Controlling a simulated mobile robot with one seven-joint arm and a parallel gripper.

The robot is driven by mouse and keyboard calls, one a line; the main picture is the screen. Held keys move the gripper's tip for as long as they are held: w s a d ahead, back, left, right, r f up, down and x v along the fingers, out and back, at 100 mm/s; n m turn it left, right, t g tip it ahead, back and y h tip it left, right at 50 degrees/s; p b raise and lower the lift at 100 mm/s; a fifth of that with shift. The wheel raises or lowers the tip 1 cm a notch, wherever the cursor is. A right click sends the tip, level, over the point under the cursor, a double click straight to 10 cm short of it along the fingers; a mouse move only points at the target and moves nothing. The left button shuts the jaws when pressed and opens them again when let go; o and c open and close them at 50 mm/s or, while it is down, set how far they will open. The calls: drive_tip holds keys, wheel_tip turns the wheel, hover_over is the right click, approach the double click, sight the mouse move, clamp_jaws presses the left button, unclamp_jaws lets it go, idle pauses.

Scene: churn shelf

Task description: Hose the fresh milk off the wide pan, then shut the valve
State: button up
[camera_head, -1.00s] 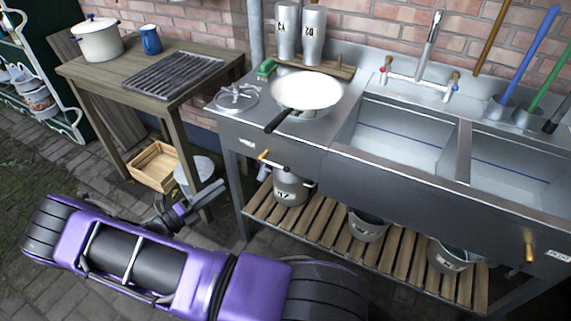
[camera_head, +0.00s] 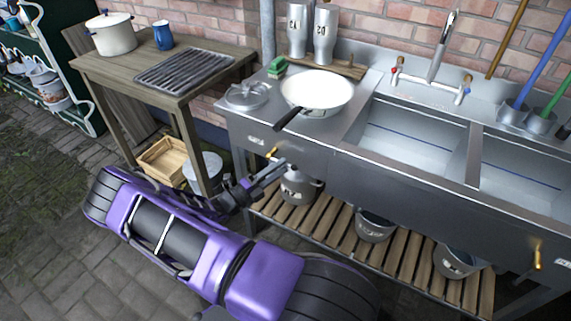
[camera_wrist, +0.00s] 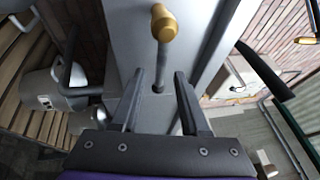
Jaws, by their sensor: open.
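The wide pan (camera_head: 318,84), filled white to its rim, sits at the left end of the steel sink unit, its black handle (camera_head: 290,119) pointing toward me. Whether the white is milk I cannot tell. A small brass-knobbed valve lever (camera_head: 272,153) is on the unit's front panel below the pan; its gold knob (camera_wrist: 164,22) and grey stem also show in the wrist view. My gripper (camera_head: 277,171) is open just below and in front of this lever. In the wrist view my empty fingers (camera_wrist: 158,76) straddle the stem's line, short of the knob.
A second brass lever (camera_head: 537,256) is at the panel's right. A mixer tap (camera_head: 436,62) stands behind the two basins (camera_head: 415,135). Metal pails (camera_head: 375,226) are on the slatted shelf below. A wooden table (camera_head: 115,72) with a white pot stands left.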

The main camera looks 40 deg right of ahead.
drive_tip(key=shift+d+r, duration=0.15)
drive_tip(key=shift+d, duration=0.55)
drive_tip(key=shift+d+r, duration=0.1)
drive_tip(key=shift+d, duration=0.55)
clamp_jaws()
idle(0.4)
